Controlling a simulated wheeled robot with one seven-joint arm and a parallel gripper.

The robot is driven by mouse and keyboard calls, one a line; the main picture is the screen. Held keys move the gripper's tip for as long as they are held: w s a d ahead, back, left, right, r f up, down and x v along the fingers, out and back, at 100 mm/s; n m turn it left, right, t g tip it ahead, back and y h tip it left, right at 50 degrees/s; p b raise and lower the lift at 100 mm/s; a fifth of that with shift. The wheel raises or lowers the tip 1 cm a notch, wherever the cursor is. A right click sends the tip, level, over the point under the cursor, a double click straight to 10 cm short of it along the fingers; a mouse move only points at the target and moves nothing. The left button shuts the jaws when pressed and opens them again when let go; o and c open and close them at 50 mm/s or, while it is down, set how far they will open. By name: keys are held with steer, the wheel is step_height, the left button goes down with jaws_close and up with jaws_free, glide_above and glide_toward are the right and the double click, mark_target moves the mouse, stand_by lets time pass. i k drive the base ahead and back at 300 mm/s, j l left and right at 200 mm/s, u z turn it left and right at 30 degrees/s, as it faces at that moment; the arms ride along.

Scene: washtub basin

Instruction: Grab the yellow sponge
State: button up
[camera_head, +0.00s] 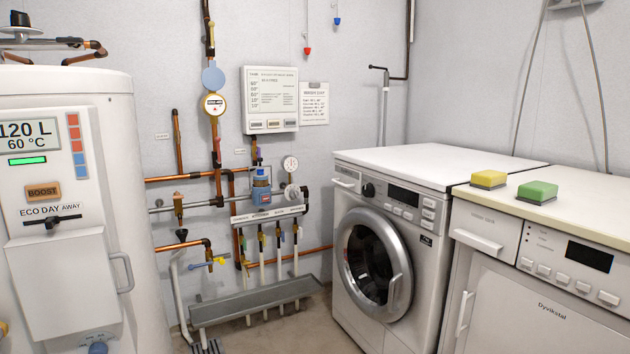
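The yellow sponge (488,179) lies flat on the cream top of the right-hand machine, close to its left front corner. A green sponge (537,192) lies beside it, to the right and a little nearer, with a small gap between them. Nothing touches the yellow sponge from above and it is fully visible. My gripper does not show in the head view, so its place and state cannot be seen.
The right-hand machine (572,206) stands against a front-loading washing machine (386,240) with a round door. A white water heater (70,210) stands at the left. Copper pipes and a grey trough (255,299) line the back wall. Some floor shows in the middle.

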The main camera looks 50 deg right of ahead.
mark_target(487, 180)
steer(key=z, duration=2.7)
